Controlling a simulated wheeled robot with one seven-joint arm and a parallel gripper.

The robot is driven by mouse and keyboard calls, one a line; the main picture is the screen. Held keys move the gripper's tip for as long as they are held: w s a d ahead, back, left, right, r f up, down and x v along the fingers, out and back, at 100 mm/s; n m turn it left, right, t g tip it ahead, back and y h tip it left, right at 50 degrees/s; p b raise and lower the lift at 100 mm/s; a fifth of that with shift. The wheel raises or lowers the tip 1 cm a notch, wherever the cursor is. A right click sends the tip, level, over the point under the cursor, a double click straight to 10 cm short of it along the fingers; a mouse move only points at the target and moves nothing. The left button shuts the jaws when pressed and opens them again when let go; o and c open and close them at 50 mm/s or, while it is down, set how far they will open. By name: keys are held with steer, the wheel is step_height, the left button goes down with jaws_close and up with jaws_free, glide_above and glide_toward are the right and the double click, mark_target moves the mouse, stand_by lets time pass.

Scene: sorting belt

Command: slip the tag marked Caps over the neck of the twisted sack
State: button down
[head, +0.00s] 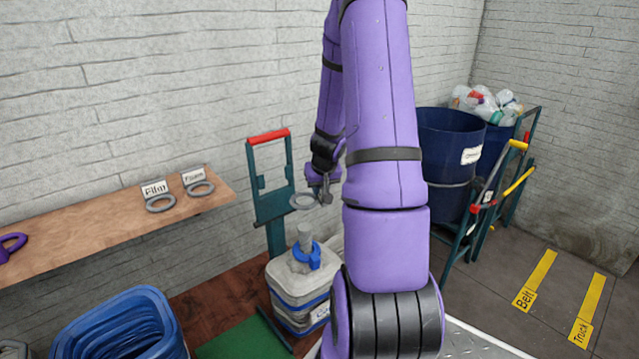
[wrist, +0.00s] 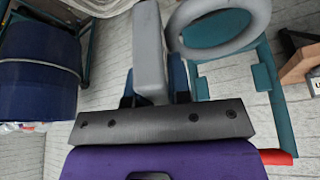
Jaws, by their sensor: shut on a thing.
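My gripper (head: 326,192) is shut on a grey ring tag (head: 303,201), whose ring sticks out to the left in the head view. The ring also shows at the top of the wrist view (wrist: 222,28). I cannot read a label on it. The twisted sack (head: 287,275) stands below, its grey neck (head: 305,236) pointing up, with a blue band (head: 309,257) around the base of the neck. The ring is above the neck and apart from it. My arm hides part of the sack's right side.
A teal hand truck (head: 272,205) with a red handle stands just behind the sack. A wooden shelf (head: 100,238) at left holds the Film tag (head: 160,203) and another grey tag (head: 200,188). Blue barrels (head: 445,150) stand at right. A blue bin (head: 118,320) is front left.

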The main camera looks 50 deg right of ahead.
step_height(320, 180, down, 15)
steer(key=shift+f, duration=0.2)
stand_by(1.9)
steer(key=c, duration=1)
jaws_free()
steer(key=shift+r, duration=0.1)
steer(key=v, duration=1)
steer(key=shift+s+r, duration=0.1)
steer(key=shift+r, duration=0.15)
